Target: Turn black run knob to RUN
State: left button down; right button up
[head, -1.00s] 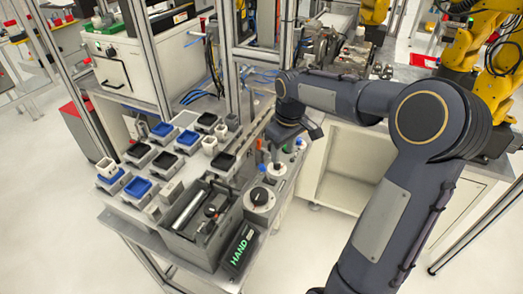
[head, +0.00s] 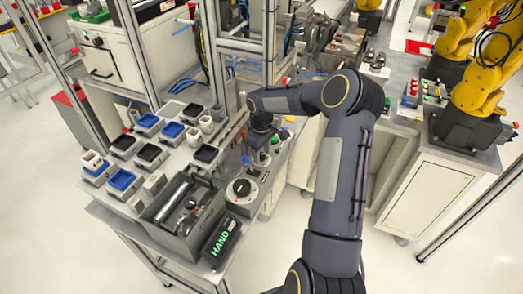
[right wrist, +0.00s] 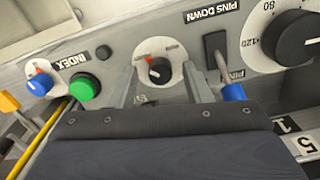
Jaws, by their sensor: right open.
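The black knob (right wrist: 158,70) sits on a round white plate with a red mark, in the middle of the right wrist view. Its pointer aims up and left in that picture. My right gripper (right wrist: 160,84) is open, with one finger on each side of the knob. I cannot tell whether the fingers touch it. The lettering below the plate is mostly hidden by the gripper. In the head view my right gripper (head: 260,138) is over the control panel, and the knob is hidden there. My left gripper is not in view.
A green button (right wrist: 84,87) and a blue knob (right wrist: 39,84) lie left of the gripper. A black switch (right wrist: 215,50), a blue-tipped lever (right wrist: 233,92) and a large black dial (right wrist: 295,38) lie right. A display reading HAND (head: 222,238) is at the panel's near end.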

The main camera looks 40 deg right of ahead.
jog(key=shift+f, duration=0.1)
grip_shut()
dwell(0.3)
